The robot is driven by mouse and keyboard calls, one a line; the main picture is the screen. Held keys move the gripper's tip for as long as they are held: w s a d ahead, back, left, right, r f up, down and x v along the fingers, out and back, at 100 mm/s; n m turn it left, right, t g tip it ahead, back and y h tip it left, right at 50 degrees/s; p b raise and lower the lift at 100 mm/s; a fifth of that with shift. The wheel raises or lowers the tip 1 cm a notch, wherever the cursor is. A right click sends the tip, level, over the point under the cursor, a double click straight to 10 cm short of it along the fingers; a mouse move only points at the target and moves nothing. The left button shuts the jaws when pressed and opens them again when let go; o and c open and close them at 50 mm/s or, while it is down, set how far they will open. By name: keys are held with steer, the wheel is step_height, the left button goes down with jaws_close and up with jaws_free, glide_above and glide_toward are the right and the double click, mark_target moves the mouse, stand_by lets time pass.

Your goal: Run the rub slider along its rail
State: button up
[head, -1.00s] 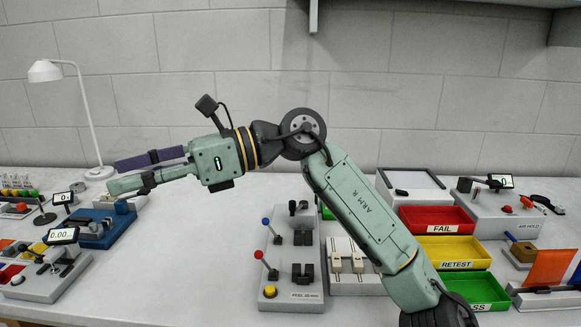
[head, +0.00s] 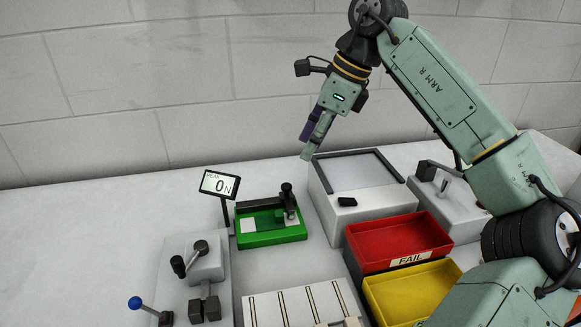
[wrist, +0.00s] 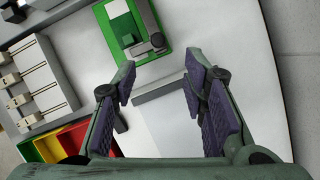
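A green fixture (head: 268,238) stands on the bench left of my gripper, with a black upright post and lever (head: 289,196) on its right part. It shows at the top of the wrist view (wrist: 107,22), with a dark arm (wrist: 155,42) across it. A white panel with several slotted rails (head: 270,310) lies at the front, and its pale slide blocks (wrist: 10,80) show at left in the wrist view. I cannot tell which of these is the rub slider. My gripper (head: 306,147) points down, open and empty (wrist: 160,76), apart from the fixture.
A white box with a grey top (head: 352,172) stands below my gripper. The red FAIL bin (head: 372,262) and a yellow bin (head: 400,300) are in front of it. A display reading 0 N (head: 220,184) rises behind a lever block (head: 208,262). The bench at left is clear.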

mark_target(288, 185)
steer(key=p+x, duration=0.1)
steer(key=x, duration=0.9)
steer(key=shift+s+a+f+p, duration=0.1)
steer(key=shift+a+p, duration=0.05)
steer(key=shift+p, duration=0.2)
jaws_close()
stand_by(0.3)
